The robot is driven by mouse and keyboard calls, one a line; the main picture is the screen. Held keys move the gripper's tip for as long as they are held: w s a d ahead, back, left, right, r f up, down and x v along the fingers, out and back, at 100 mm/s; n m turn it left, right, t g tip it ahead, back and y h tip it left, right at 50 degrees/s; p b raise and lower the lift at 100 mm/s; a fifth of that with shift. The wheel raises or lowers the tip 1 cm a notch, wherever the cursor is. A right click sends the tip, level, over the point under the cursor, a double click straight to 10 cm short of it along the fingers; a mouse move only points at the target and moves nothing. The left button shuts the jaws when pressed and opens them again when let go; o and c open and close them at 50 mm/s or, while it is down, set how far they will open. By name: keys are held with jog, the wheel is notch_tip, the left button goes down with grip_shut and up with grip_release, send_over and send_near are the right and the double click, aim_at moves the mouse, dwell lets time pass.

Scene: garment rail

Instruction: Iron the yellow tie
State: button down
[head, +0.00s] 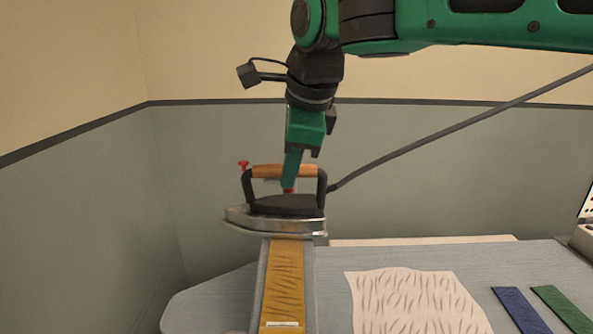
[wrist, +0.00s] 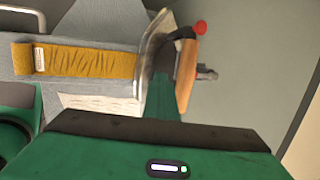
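The yellow tie (head: 284,285) lies lengthwise on a narrow grey board (head: 310,270), with dark creases along it and a white label at its near end. It also shows in the wrist view (wrist: 90,62), creased. The iron (head: 285,206) has a metal soleplate, dark body and wooden handle. It is level at the tie's far end, covering that end; I cannot tell whether it touches the cloth. My gripper (head: 290,180) points down with its fingers at the handle and looks shut on it. The iron also shows in the wrist view (wrist: 152,70), the far finger hidden.
A creased cream cloth (head: 415,302) lies right of the narrow board on the wide blue-grey board (head: 215,298). A blue strip (head: 520,310) and a green strip (head: 562,308) lie farther right. A dark cord (head: 450,130) runs from the iron up to the right. Walls stand left and behind.

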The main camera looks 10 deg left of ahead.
jog(key=shift+s+f, duration=0.1)
dwell(0.5)
jog(key=shift+s+d, duration=1.8)
jog(key=shift+s, duration=5.5)
jog(key=shift+w+a+f, duration=0.25)
jog(key=shift+w+a, duration=0.35)
jog(key=shift+w, duration=1.85)
jog(key=shift+w+a+f, duration=0.3)
jog(key=shift+w+a, duration=0.3)
jog(key=shift+w, duration=1.9)
jog(key=shift+w+a+f, duration=0.25)
jog(key=shift+w+a, duration=0.35)
jog(key=shift+w, duration=1.85)
jog(key=s+d, duration=0.1)
jog(key=s, duration=0.6)
jog(key=shift+s+d+f, duration=0.2)
jog(key=shift+s+d, duration=0.1)
jog(key=shift+d, duration=0.1)
